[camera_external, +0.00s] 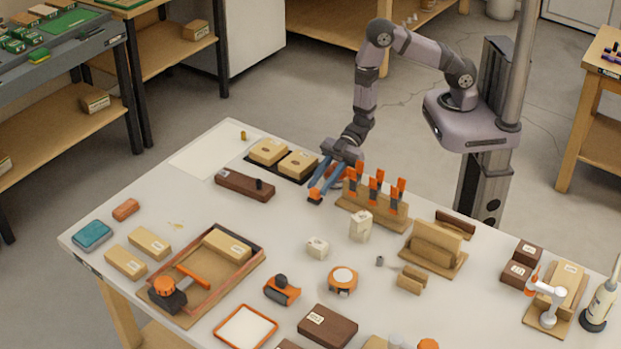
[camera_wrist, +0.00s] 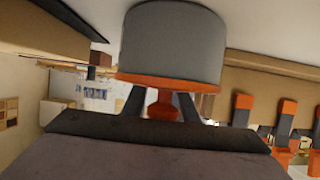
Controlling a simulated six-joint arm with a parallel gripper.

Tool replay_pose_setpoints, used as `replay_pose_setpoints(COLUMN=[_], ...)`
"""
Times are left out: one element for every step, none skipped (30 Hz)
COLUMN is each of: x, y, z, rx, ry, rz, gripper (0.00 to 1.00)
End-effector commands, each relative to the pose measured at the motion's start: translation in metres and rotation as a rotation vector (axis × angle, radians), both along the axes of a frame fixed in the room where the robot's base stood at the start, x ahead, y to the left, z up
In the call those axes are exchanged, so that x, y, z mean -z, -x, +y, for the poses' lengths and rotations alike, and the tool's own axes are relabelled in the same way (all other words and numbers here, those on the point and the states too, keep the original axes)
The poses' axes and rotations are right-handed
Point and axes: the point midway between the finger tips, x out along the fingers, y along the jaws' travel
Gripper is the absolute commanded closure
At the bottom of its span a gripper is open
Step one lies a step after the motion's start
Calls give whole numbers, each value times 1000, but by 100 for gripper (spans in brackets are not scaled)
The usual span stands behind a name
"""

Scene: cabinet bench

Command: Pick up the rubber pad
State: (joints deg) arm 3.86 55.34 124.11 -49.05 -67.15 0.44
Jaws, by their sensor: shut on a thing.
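My gripper (camera_external: 319,190) is low over the back part of the bench, left of the rack of orange-handled tools. Its long blue fingers are close together. In the wrist view, a grey round piece with an orange rim (camera_wrist: 172,45) fills the space at the finger ends, and it appears to be the rubber pad. A small orange part (camera_wrist: 163,106) shows between the two fingers below it. The fingers are shut on this piece. Its far side is hidden, and I cannot tell whether it touches the bench.
The wooden tool rack (camera_external: 372,208) stands close on the right of my gripper. Two tan boxes on a black tray (camera_external: 276,174) and a dark brown block (camera_external: 244,186) lie to the left. A teal block (camera_external: 93,235) sits at the far left.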

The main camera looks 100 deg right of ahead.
Motion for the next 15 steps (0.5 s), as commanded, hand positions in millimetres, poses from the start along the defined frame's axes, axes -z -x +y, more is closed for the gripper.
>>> replay_pose_setpoints(x=[-1,-1,-2,-3,-4,-6,-7,-9,-11,-14,-16,-20,-24,-27,-33], y=[0,0,0,0,0,-1,-1,0,-1,-1,0,-1,-1,0,-1], z=[0,0,0,0,0,0,0,0,0,0,0,0,0,0,0], rx=[0,0,0,0,0,0,0,-1,0,0,0,0,0,0,-2], ry=[-1,0,0,0,0,0,0,1,1,1,1,0,1,1,0], rz=[-1,-1,-1,-1,-1,-1,-1,-2,-2,-2,-2,-3,-4,-4,-5], gripper=[96,96,96,96,96,96,96,96,96,96,96,96,96,96,96])
